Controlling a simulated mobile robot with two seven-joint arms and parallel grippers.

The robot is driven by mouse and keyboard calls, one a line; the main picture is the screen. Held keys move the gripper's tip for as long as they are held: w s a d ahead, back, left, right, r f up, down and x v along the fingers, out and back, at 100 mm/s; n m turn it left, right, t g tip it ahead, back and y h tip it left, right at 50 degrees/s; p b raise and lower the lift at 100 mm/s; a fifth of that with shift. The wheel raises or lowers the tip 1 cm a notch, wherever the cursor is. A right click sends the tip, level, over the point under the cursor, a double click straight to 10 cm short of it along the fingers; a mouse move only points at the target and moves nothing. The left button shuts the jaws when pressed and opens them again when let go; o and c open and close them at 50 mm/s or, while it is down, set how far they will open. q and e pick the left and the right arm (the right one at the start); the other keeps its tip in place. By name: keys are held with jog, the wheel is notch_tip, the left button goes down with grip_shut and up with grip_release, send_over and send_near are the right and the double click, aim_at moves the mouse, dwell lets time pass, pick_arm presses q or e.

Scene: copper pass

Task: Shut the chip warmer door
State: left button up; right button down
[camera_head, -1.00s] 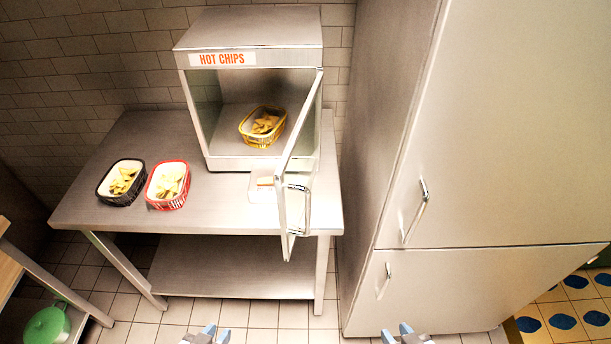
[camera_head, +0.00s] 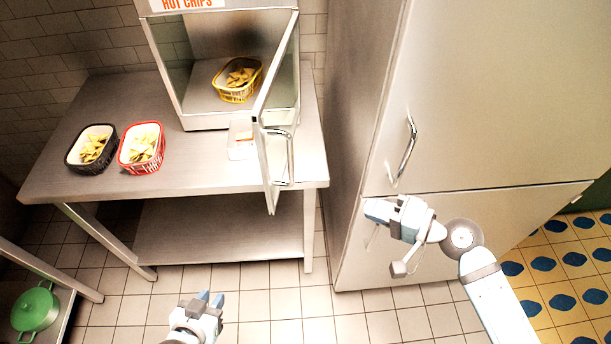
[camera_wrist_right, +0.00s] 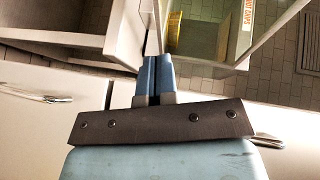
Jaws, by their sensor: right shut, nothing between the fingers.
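The chip warmer (camera_head: 205,123) stands on the steel table, labelled HOT CHIPS, with a yellow basket (camera_head: 238,82) of chips inside. Its glass door (camera_head: 268,165) stands wide open, swung out past the table's front edge. The door's bar handle (camera_head: 289,155) faces right. My right gripper (camera_head: 368,210) is shut and empty, in front of the fridge, right of the door and apart from it.
A black basket (camera_head: 91,149) and a red basket (camera_head: 141,148) of chips stand on the table (camera_head: 200,180) left of the warmer. The tall fridge (camera_head: 480,100) bounds the right side. A green pot (camera_head: 36,309) is at lower left.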

notch_tip(320, 180, up, 6)
jog(key=f+g+y, duration=0.1)
jog(key=y, duration=0.2)
jog(key=p+x, duration=0.3)
jog(key=x, duration=1.1)
jog(key=shift+s+a+r+p, duration=0.25)
jog(key=shift+a+r+p, duration=0.1)
jog(key=shift+a+p, duration=0.05)
jog(key=shift+w, duration=0.1)
